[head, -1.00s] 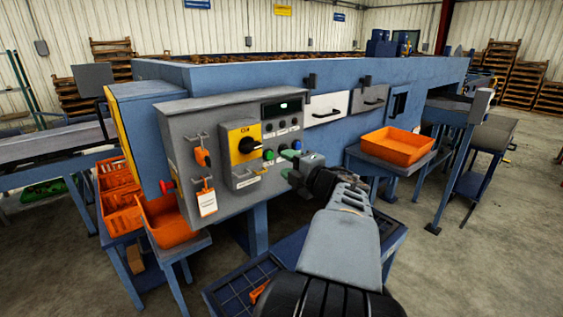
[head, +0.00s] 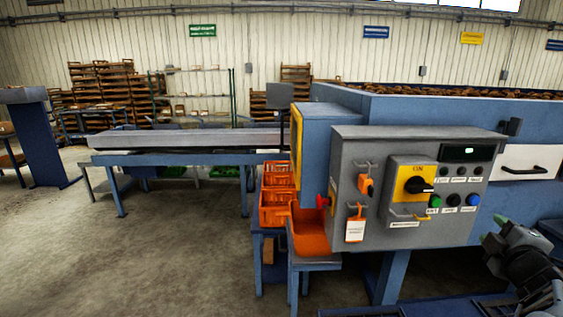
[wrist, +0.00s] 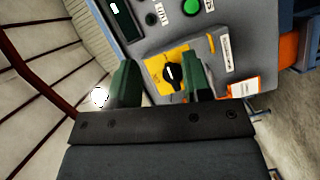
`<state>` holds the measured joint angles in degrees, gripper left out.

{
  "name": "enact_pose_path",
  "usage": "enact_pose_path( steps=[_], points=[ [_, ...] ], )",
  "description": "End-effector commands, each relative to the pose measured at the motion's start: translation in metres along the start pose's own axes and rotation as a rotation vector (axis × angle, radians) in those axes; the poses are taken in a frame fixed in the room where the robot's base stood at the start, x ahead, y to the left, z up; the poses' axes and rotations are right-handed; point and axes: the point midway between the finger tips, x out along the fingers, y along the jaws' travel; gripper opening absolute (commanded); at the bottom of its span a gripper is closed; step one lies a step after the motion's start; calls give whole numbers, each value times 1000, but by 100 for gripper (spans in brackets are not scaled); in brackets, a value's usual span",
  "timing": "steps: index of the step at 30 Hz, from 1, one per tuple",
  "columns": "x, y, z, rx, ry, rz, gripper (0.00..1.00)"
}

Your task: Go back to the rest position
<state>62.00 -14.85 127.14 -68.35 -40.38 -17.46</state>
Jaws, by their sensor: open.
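My gripper (head: 497,232) is at the lower right of the head view, in front of the grey control panel (head: 330,218) and apart from it. In the wrist view my gripper (wrist: 160,82) shows two green fingers spread apart with nothing between them. Behind the fingers is the panel's yellow plate with a black rotary switch (wrist: 172,74). A green button (wrist: 191,7) shows at the top of the wrist view. The panel's small display (head: 464,153) is lit.
Orange crates (head: 276,209) and an orange bin (head: 309,232) stand left of the panel. A white drawer (head: 528,163) is right of it. A long table (head: 180,140) stands at the left. The concrete floor (head: 150,255) in front is clear.

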Motion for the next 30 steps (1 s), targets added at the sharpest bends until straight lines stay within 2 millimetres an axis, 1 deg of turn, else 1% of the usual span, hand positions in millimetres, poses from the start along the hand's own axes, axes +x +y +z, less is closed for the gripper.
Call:
enact_pose_path(
  steps=[1, 2, 3, 5, 7, 8, 9, 11, 12, 14, 15, 17, 18, 21, 24, 27, 30],
  points=[
    [-3, -5, 21, 92, -129, 0, 45],
    [-6, -9, 31, 154, -206, -2, 45],
    [-9, -18, 41, 243, -302, -11, 45],
    [-15, -35, 46, 377, -430, -36, 45],
    [-24, -61, 42, 535, -562, -90, 45],
    [-28, -74, 36, 603, -614, -122, 45],
    [-35, -93, 26, 689, -677, -174, 45],
    [-47, -124, 2, 811, -765, -275, 45],
    [-58, -145, -19, 884, -816, -358, 45],
    [-76, -173, -53, 965, -878, -490, 45],
    [-88, -188, -75, 1002, -906, -577, 45],
    [-108, -208, -107, 1030, -930, -704, 45],
    [-121, -217, -128, 1035, -933, -784, 45],
    [-146, -233, -169, 1012, -894, -931, 45],
    [-157, -238, -196, 970, -815, -997, 45],
    [-164, -239, -212, 924, -755, -1028, 45],
    [-168, -240, -222, 897, -719, -1047, 45]
  ],
)
